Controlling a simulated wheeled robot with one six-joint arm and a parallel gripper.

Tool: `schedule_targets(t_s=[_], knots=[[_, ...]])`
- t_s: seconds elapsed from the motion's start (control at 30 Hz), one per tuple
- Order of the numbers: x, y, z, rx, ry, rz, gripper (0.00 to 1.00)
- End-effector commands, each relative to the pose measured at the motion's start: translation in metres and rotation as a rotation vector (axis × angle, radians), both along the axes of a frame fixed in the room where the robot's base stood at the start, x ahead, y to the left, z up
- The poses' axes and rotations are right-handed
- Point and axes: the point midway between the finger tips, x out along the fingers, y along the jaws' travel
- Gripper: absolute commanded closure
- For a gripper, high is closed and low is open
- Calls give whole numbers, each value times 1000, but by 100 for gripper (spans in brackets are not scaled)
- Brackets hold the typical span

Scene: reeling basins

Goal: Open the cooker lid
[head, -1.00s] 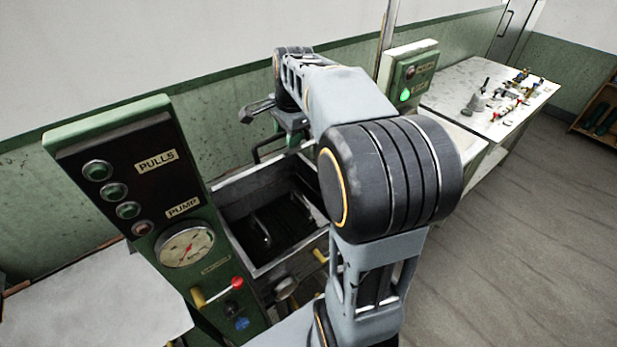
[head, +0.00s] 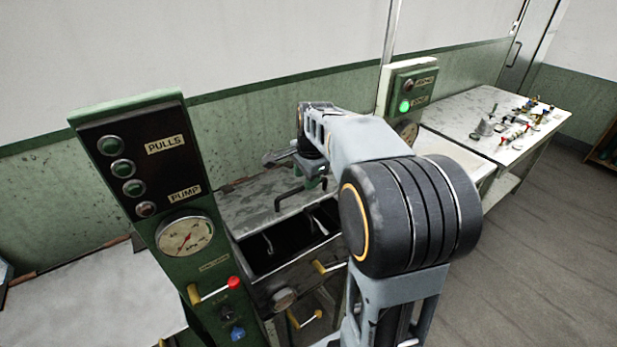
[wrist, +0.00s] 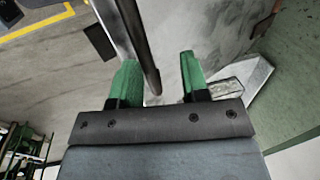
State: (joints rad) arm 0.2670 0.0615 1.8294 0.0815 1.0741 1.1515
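The cooker is an open-topped metal basin beside the green control panel, with a dark interior (head: 285,245). A mottled grey plate that looks like its lid (head: 250,207) shows over the back part; its tilt is hard to judge. A black bar handle (head: 283,192) stands on it. My gripper (head: 316,183) is close to this handle, partly behind my arm. In the wrist view my gripper (wrist: 157,75) has its green fingers apart. A dark bar (wrist: 135,45) reaches between them, nearer the left finger. A firm hold on it does not show.
The panel (head: 155,190) with gauge and red-knobbed lever (head: 215,290) stands left of the basin. Yellow-handled levers (head: 305,320) stick out in front. A second green panel (head: 408,95) and a cluttered table (head: 470,115) are at the right. Floor on the right is clear.

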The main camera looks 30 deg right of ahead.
Motion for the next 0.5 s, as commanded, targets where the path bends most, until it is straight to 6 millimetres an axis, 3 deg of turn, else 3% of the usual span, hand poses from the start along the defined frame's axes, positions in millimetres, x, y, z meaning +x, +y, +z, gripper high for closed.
schedule_targets(t_s=[0.2, 0.5], knots=[[1, 2, 2, 1, -1, 3, 60], [4, 1, 25, 1, 0, 0, 60]])
